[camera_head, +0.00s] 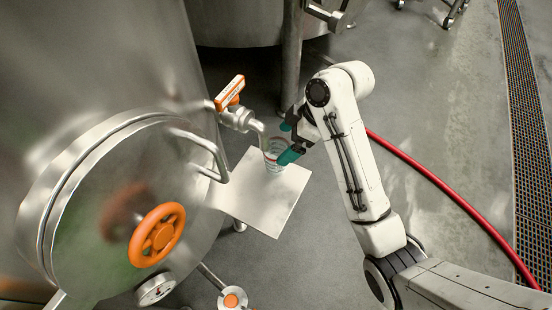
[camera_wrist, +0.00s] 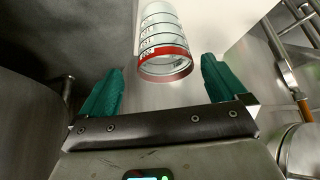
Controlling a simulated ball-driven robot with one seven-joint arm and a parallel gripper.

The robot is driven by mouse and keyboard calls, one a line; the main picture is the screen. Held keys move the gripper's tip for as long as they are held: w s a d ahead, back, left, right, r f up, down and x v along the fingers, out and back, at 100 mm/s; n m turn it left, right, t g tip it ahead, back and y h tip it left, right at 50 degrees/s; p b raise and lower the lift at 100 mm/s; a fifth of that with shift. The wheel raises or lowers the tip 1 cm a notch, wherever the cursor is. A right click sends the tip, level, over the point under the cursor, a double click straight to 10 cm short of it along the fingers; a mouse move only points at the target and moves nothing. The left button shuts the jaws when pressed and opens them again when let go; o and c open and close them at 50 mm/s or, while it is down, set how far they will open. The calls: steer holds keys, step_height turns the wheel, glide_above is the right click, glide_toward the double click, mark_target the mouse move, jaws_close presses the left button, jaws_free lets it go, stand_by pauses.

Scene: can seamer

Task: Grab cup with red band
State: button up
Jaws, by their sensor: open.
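The cup with the red band (camera_wrist: 163,48) is clear, with dark printed lines and a red band near one end. In the wrist view it lies between and just beyond the two green fingertips of my gripper (camera_wrist: 160,82). In the head view the cup (camera_head: 272,150) is on the small metal plate (camera_head: 262,203), below the tap spout. My gripper (camera_head: 288,142) is open beside the cup, on its right, with one green finger in front of it. I cannot tell whether a finger touches the cup.
A tap with an orange handle (camera_head: 230,92) comes out of the large steel tank (camera_head: 100,60) above the plate. An orange handwheel (camera_head: 157,235) and a curved steel handle (camera_head: 208,150) stick out at left. A red hose (camera_head: 425,178) lies on the floor at right.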

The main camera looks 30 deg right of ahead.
mark_target(276, 153)
steer(key=shift+s+p+x, duration=0.15)
steer(key=shift+p+x, duration=0.15)
steer(key=shift+x, duration=1.15)
steer(key=shift+s+p+x, duration=0.1)
steer(key=shift+p+x, duration=0.15)
steer(key=shift+x, duration=1.2)
steer(key=c, duration=1)
